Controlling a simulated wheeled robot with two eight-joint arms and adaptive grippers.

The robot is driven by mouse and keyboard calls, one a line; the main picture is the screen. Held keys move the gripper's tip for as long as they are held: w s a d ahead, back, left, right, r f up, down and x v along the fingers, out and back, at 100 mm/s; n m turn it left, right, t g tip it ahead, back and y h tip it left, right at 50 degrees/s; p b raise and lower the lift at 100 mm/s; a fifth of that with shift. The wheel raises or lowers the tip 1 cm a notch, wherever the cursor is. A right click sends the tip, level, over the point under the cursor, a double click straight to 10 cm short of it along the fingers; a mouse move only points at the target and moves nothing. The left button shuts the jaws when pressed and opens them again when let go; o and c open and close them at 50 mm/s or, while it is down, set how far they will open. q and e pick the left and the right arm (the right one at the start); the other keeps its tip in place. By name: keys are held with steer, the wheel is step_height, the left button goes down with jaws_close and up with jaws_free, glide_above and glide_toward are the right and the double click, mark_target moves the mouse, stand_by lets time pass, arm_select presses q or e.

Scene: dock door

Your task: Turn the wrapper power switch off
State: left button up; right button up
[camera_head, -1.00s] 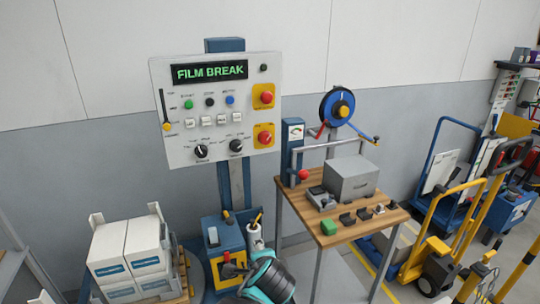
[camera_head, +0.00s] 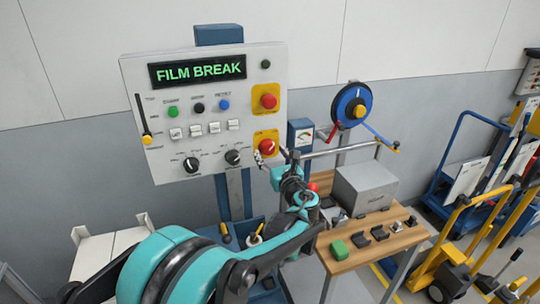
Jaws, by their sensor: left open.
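The wrapper's grey control panel (camera_head: 150,90) stands on a blue post, its screen reading FILM BREAK. It carries two black rotary knobs, the left knob (camera_head: 191,165) and the right knob (camera_head: 233,157), coloured buttons, a row of white keys and a slider (camera_head: 146,130) at the left edge. Two red buttons sit on yellow plates, the upper (camera_head: 268,101) and the lower (camera_head: 267,146). Which control is the power switch I cannot read. My left gripper (camera_head: 266,158) is open and small in view, at the panel's lower right by the lower red button; contact is unclear. My right gripper is out of view.
White cartons (camera_head: 92,255) are lower left. Yellow trolleys (camera_head: 455,240) stand at right.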

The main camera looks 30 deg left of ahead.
arm_select(q)
steer(key=shift+w+a, duration=0.4)
steer(key=shift+a, duration=0.1)
steer(key=c, duration=1.2)
